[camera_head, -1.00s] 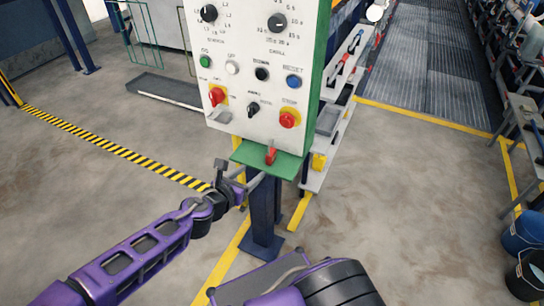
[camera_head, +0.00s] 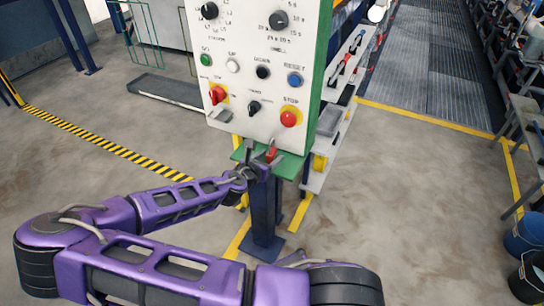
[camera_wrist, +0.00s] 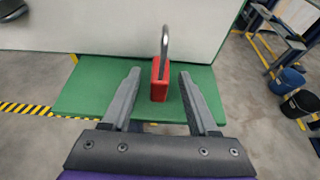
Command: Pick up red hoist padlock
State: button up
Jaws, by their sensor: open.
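The red hoist padlock (camera_wrist: 159,82) stands upright on a green shelf (camera_wrist: 88,93) in the wrist view, its grey shackle pointing up. In the head view the padlock (camera_head: 271,154) shows as a small red shape at the shelf's middle, partly hidden by my gripper. My gripper (camera_wrist: 157,75) is open, with one grey finger on each side of the padlock and a visible gap to both. In the head view my gripper (camera_head: 262,151) is at the front of the green shelf (camera_head: 292,165). Whether the fingers reach fully around the padlock's depth is hard to tell.
The white control panel (camera_head: 240,105) with knobs and buttons rises right behind the shelf, on a blue post (camera_head: 264,215). A side rack (camera_head: 327,150) with tools stands to the right. Buckets (camera_head: 524,235) are at the far right. The floor in front is open.

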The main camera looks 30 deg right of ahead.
jog(key=shift+x, duration=0.85)
grip_shut()
